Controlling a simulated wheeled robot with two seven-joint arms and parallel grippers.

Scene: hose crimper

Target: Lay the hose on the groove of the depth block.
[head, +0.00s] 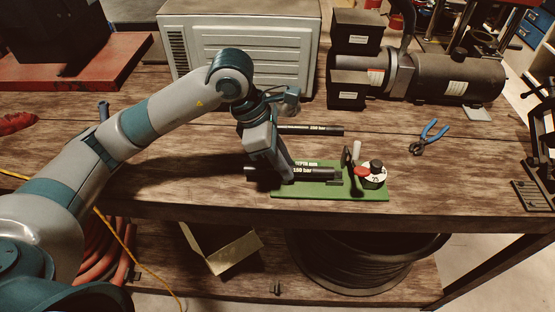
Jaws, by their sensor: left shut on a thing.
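The green depth block (352,192) lies on the bench near its front edge, with a dial (374,177), a red part and an upright dark stop at its right end. A black hose (318,173) marked in white, seemingly "160 bar", lies lengthwise along or just above the block; its left end sticks out past the block. My left gripper (286,178) reaches down over the block's left part and is shut on this hose. The groove is hidden under the hose and fingers, so I cannot tell whether the hose touches it. My right gripper is not in view.
A second black hose (318,130), marked "350 bar", lies behind the block. Blue-handled pliers (428,137) lie to the right. A grey ribbed case (243,45) and a black motor unit (450,78) stand at the back. The bench right of the block is clear.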

